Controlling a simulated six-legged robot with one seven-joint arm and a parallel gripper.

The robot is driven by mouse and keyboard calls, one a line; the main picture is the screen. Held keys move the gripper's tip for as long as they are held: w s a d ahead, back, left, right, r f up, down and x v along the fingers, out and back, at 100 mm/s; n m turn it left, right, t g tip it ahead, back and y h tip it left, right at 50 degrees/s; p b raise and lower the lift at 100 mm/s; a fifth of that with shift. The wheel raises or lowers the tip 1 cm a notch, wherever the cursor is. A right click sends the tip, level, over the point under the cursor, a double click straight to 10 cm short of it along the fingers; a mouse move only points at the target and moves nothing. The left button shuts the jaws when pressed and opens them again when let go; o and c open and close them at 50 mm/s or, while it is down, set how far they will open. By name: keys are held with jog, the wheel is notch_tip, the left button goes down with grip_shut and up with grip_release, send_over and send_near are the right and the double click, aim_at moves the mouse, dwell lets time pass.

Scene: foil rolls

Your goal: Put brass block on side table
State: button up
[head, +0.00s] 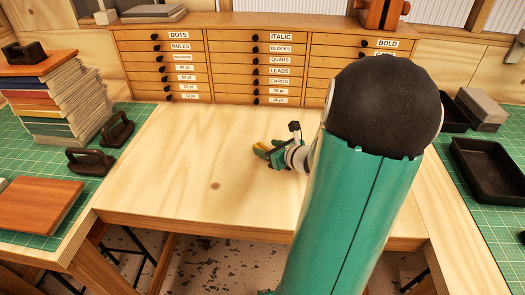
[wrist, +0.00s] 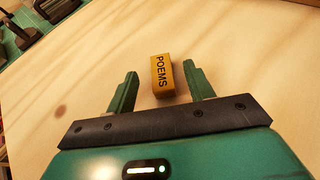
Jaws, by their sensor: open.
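The brass block (wrist: 162,76) is a small yellow bar lettered POEMS, lying on the pale wooden table (head: 180,150). In the wrist view it lies between the tips of my gripper's two green fingers (wrist: 160,72), with gaps on both sides. My gripper is open and holds nothing. In the head view my gripper (head: 268,152) is low over the middle of the table, and a bit of yellow shows at its tip. I cannot tell which surface is the side table; green-matted surfaces flank the wooden one, left (head: 150,118) and right (head: 488,215).
A stack of books (head: 55,100), black-handled tools (head: 90,160) and a brown board (head: 38,205) are on the left. Black trays (head: 490,170) and a grey block (head: 482,108) are on the right. Labelled drawers (head: 260,65) line the back. The wooden tabletop is mostly clear.

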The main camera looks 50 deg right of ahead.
aim_at(260, 146)
jog(key=x, duration=0.5)
jog(key=shift+f, duration=0.2)
grip_shut()
jog(key=shift+r, duration=0.2)
jog(key=shift+r, duration=0.25)
notch_tip(260, 146, up, 3)
jog(key=shift+s+a+r, duration=0.1)
jog(key=shift+s+a, duration=0.05)
jog(key=shift+s, duration=0.05)
jog(key=s+a+r, duration=0.8)
jog(key=s+r, duration=0.1)
jog(key=s, duration=0.1)
jog(key=shift+s, duration=0.35)
